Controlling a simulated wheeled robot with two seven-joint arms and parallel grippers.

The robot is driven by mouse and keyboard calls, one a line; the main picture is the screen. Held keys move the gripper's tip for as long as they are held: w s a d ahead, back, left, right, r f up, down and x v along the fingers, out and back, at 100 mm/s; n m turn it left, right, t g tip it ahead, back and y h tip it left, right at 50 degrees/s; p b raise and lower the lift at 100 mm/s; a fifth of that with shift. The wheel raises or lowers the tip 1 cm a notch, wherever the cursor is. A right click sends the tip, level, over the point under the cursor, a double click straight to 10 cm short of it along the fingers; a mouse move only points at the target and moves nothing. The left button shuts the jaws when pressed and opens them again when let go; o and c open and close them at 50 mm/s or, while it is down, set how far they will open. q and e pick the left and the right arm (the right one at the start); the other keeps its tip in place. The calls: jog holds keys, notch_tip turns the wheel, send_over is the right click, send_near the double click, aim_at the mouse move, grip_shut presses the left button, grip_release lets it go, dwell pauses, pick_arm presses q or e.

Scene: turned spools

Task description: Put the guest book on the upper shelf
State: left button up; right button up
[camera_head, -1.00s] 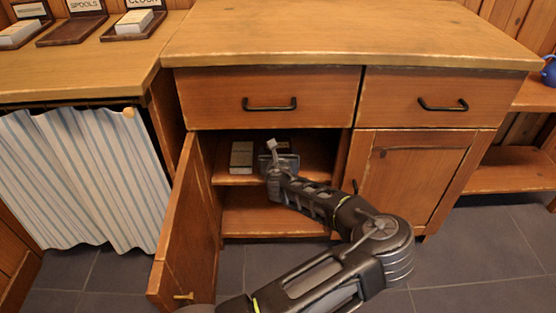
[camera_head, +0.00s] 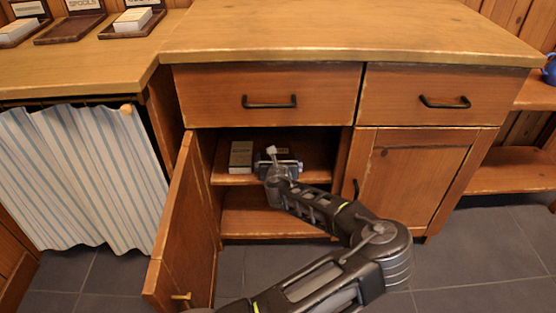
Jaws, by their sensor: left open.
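The open cupboard has an upper shelf (camera_head: 228,178) halfway up. A grey-beige book-like block (camera_head: 241,156) stands upright at the left of this shelf; I cannot tell whether it is the guest book. Another dark item with a pale top edge shows partly behind my left gripper (camera_head: 282,164), mostly hidden, so I cannot name it. My left gripper is open at the front of the upper shelf, right of the block and apart from it. Its fingertips are small and hard to make out. My right gripper is not in view.
The cupboard's left door (camera_head: 186,228) stands open toward me; the right door (camera_head: 420,180) is shut. Two drawers (camera_head: 268,95) sit above, closed. The lower compartment (camera_head: 262,215) looks empty. A striped curtain (camera_head: 80,178) hangs at the left. Boxes (camera_head: 133,20) stand on the left counter.

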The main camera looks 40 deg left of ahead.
pick_arm(q)
jog(key=p+v, duration=0.4)
jog(key=v, duration=0.8)
